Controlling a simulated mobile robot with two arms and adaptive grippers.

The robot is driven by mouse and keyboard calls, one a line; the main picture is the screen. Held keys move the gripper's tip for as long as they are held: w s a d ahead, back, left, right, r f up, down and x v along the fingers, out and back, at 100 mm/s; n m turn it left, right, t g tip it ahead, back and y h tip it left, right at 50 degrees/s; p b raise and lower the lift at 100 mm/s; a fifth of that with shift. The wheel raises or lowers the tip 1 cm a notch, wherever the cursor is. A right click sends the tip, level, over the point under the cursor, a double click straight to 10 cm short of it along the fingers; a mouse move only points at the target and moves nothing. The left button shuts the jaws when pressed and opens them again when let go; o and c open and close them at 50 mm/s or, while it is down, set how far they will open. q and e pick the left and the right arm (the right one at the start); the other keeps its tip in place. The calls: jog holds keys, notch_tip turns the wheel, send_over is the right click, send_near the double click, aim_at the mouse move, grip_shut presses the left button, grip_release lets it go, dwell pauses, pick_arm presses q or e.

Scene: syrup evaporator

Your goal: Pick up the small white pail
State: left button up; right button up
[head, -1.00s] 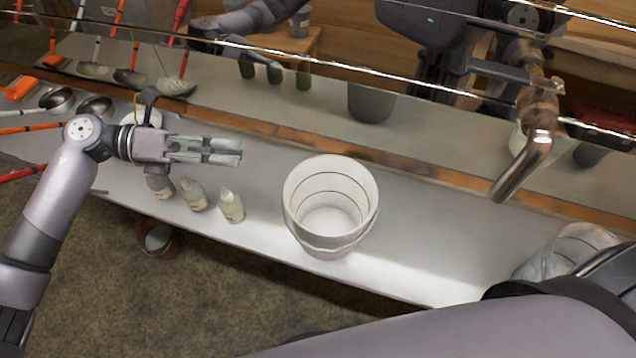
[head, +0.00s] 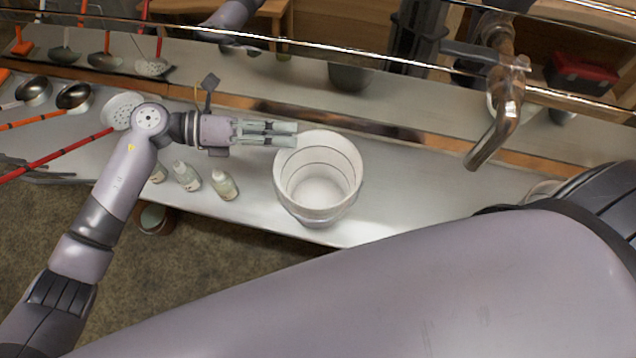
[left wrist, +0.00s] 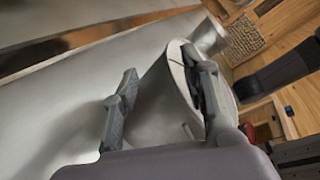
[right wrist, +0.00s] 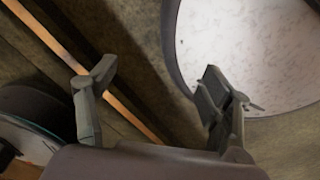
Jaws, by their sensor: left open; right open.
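The small white pail (head: 318,205) stands upright on the grey metal counter, its open top facing up. My left gripper (head: 292,134) is open, pointing right, with its fingertips overlapping the pail's upper left rim in the head view. In the left wrist view the pail (left wrist: 160,108) shows between the open fingers, one in front of its opening and the other outside its wall. I cannot tell if either touches. My right gripper (right wrist: 155,95) is open and empty in its own view; in the head view it is hidden.
Several small bottles (head: 187,177) stand left of the pail. Ladles and a skimmer (head: 122,111) lie further left. A metal spout (head: 497,135) hangs at the right. A round vessel with a white speckled inside (right wrist: 250,55) is beside my right gripper.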

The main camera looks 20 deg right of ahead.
aim_at(305, 135)
pick_arm(q)
jog(key=p+x, duration=0.1)
jog(key=x, duration=0.1)
jog(key=p+x, duration=0.1)
jog(key=x, duration=0.1)
jog(key=shift+s+r, duration=0.1)
jog(key=shift+r, duration=0.15)
jog(key=shift+s+d+f, duration=0.1)
jog(key=shift+d+f, duration=0.05)
jog(key=shift+d, duration=0.15)
jog(key=shift+d+f, duration=0.1)
pick_arm(e)
jog(key=shift+s+r, duration=1.15)
pick_arm(q)
jog(key=shift+c, duration=0.6)
pick_arm(e)
jog(key=shift+w, duration=0.1)
pick_arm(q)
jog(key=c, duration=0.4)
grip_shut()
pick_arm(e)
jog(key=shift+w+d, duration=0.2)
jog(key=shift+w, duration=0.1)
